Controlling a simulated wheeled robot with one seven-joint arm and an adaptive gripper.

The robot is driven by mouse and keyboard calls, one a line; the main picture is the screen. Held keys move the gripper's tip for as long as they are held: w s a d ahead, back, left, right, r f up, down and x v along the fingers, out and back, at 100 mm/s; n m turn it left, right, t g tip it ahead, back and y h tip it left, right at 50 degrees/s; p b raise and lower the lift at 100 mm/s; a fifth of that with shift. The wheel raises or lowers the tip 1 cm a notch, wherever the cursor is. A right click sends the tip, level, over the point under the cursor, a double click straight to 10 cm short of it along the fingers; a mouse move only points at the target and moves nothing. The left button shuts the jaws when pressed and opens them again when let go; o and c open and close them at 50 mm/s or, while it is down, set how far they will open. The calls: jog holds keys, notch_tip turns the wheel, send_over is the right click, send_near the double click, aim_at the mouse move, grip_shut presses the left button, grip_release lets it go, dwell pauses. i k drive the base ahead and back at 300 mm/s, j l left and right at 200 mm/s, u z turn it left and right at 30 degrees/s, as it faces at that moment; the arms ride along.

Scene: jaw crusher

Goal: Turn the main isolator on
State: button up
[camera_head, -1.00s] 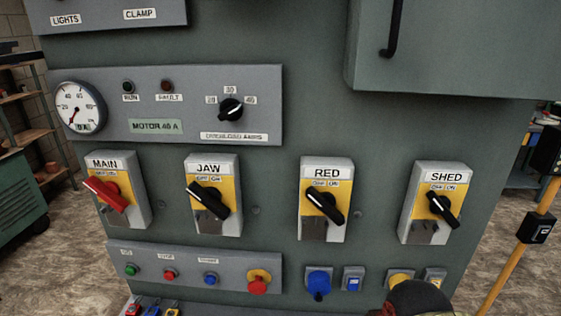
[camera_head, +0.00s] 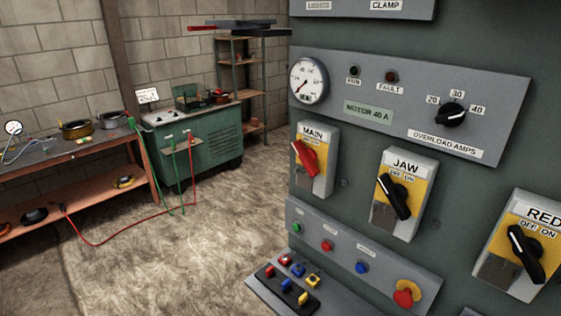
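The main isolator (camera_head: 314,160) is a grey and yellow box labelled MAIN on the green panel, right of the middle of the head view. Its red handle (camera_head: 305,158) is tilted, upper end to the left and lower end to the right. The lettering under MAIN is too small to read. The similar JAW isolator (camera_head: 397,196) and RED isolator (camera_head: 524,252), with black handles, are to its right. My gripper is not in view, so its state and its distance from the handle do not show.
Below is a button strip (camera_head: 345,262) and a small shelf (camera_head: 262,296) with padlock-like coloured items. A gauge (camera_head: 308,80) and overload dial (camera_head: 452,114) sit above. Left are a workbench (camera_head: 75,165) and green cabinet (camera_head: 205,150), with a red cable (camera_head: 105,238) on otherwise open floor.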

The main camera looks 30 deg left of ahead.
aim_at(307, 156)
jog(key=u, duration=1.4)
